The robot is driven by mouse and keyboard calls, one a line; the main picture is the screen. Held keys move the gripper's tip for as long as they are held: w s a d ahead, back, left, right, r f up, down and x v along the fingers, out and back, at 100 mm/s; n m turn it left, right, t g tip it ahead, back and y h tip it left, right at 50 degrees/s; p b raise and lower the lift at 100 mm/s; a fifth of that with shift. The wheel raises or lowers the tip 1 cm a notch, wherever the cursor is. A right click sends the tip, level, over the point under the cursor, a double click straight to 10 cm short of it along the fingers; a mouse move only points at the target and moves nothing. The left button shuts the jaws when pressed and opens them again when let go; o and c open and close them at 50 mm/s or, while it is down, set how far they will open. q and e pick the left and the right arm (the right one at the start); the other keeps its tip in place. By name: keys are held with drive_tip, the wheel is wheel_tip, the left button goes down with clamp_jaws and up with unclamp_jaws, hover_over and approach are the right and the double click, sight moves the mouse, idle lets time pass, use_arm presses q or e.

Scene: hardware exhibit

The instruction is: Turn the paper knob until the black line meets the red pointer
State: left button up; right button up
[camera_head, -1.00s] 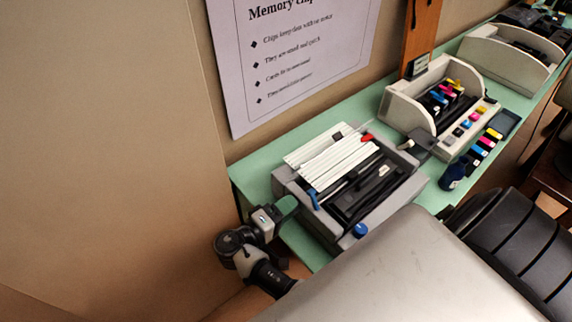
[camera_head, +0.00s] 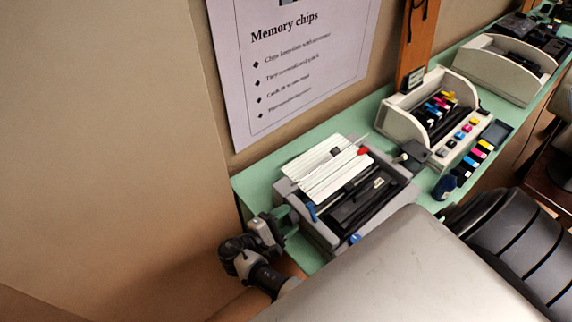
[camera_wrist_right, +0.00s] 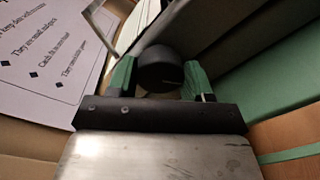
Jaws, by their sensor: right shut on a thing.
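The grey printer (camera_head: 400,195) stands on the green bench, with white paper strips (camera_head: 327,168) across its top. My right gripper (camera_head: 287,218) is at the printer's left side, low by its end wall. In the right wrist view a dark round knob (camera_wrist_right: 160,69) sits between the green fingers of my right gripper (camera_wrist_right: 160,80), which are shut on it. A small pale mark shows on the knob's lower edge; I cannot make out a black line. No red pointer shows by the knob. A small red piece (camera_head: 363,151) lies by the strips' right end. My left gripper is not in view.
A cream printer (camera_head: 404,121) with colored cartridges stands farther right on the bench (camera_head: 257,185). A memory chips poster (camera_head: 290,75) hangs on the wall behind. A blue knob (camera_head: 355,239) is on the grey printer's front. A dark blue bottle (camera_head: 446,187) stands near the bench's front edge.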

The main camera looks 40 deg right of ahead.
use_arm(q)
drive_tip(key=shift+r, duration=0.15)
use_arm(e)
drive_tip(key=shift+n, duration=0.3)
drive_tip(key=o, duration=0.9)
drive_tip(key=shift+w, duration=0.1)
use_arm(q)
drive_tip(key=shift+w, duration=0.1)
use_arm(e)
drive_tip(key=shift+o, duration=0.2)
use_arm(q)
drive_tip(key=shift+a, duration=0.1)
